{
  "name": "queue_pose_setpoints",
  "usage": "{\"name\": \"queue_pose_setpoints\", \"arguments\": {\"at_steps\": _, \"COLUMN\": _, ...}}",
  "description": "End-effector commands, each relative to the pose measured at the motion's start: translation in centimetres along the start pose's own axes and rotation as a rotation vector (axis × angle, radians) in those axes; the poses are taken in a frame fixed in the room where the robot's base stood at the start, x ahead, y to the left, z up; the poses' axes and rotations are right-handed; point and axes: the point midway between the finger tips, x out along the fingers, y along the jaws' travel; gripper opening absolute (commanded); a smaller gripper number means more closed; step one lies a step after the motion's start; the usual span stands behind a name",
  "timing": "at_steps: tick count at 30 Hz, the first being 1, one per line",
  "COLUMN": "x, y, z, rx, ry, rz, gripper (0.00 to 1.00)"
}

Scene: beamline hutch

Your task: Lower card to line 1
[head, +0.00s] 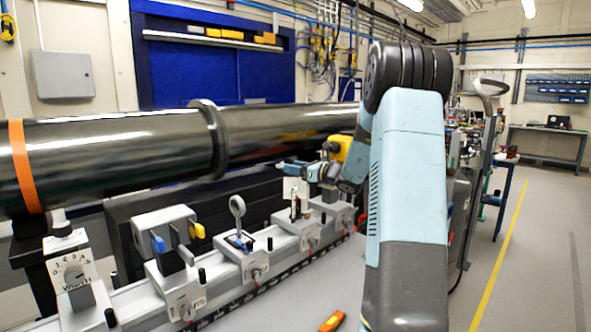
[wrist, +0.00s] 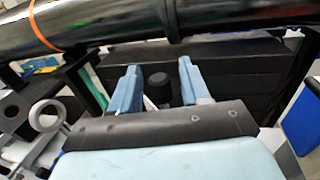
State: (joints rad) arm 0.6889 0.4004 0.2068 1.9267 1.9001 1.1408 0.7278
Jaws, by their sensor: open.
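A small white card (head: 290,187) stands upright on a grey carriage of the rail, just below my gripper (head: 297,168) in the head view. Any line marks on it are too small to read. In the wrist view my gripper (wrist: 158,80) is open, with its two blue fingers apart. A dark round knob (wrist: 158,88) shows between the fingers; I cannot tell whether it belongs to the card's holder. Neither finger visibly touches it. A pale sliver beside the left finger may be part of the card; the rest is hidden there.
The grey rail (head: 250,290) carries several carriages, including a ring mount (head: 238,208), also at left in the wrist view (wrist: 47,116). A large black beam pipe (head: 110,155) runs behind and above. An orange tool (head: 332,321) lies in front.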

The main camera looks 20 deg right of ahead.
Motion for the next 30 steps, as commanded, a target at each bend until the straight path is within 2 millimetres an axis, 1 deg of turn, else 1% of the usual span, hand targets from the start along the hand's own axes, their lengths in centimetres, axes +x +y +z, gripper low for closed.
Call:
{"name": "queue_pose_setpoints", "arguments": {"at_steps": 1, "x": 0.0, "y": 0.0, "z": 0.0, "rx": 0.0, "ry": 0.0, "rz": 0.0, "gripper": 0.45}}
{"name": "queue_pose_setpoints", "arguments": {"at_steps": 2, "x": 0.0, "y": 0.0, "z": 0.0, "rx": 0.0, "ry": 0.0, "rz": 0.0, "gripper": 0.42}}
{"name": "queue_pose_setpoints", "arguments": {"at_steps": 15, "x": 0.0, "y": 0.0, "z": 0.0, "rx": 0.0, "ry": 0.0, "rz": 0.0, "gripper": 0.0}}
{"name": "queue_pose_setpoints", "arguments": {"at_steps": 26, "x": -0.1, "y": -0.1, "z": -0.1, "rx": 0.0, "ry": 0.0, "rz": -0.002, "gripper": 0.0}}
{"name": "queue_pose_setpoints", "arguments": {"at_steps": 30, "x": -1.1, "y": -1.1, "z": -0.9, "rx": 0.001, "ry": 0.002, "rz": -0.019, "gripper": 0.0}}
